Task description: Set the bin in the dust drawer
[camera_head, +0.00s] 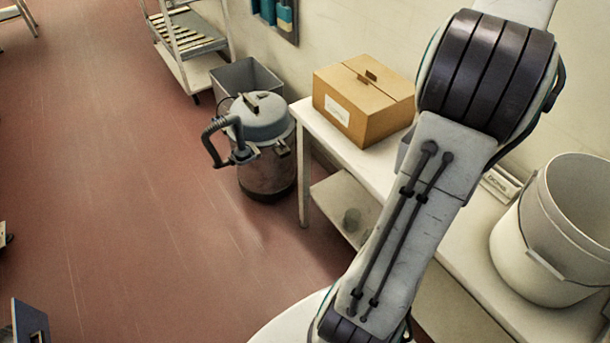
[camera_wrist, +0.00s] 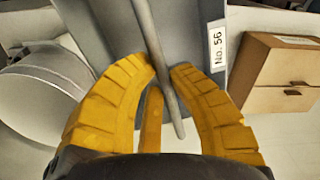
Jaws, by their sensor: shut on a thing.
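A grey bin (camera_wrist: 193,28) with a white "No. 56" label fills the top middle of the wrist view. A long grey bar (camera_wrist: 152,35), apparently its handle, runs down between the yellow fingers of my gripper (camera_wrist: 162,74). My gripper is shut on this bar. In the head view my arm hides my gripper and most of the bin; a small grey edge (camera_head: 403,150) beside the arm looks like part of it. I cannot tell whether the bin rests on the bench or hangs clear. I cannot make out the dust drawer in either view.
A cardboard box (camera_head: 352,108) and a white bucket (camera_head: 545,245) stand on the bench (camera_head: 318,122), on either side of my arm. A vacuum cleaner (camera_head: 270,160) and another grey container (camera_head: 243,76) stand on the floor, near a slatted trolley (camera_head: 185,42). The red floor at left is mostly clear.

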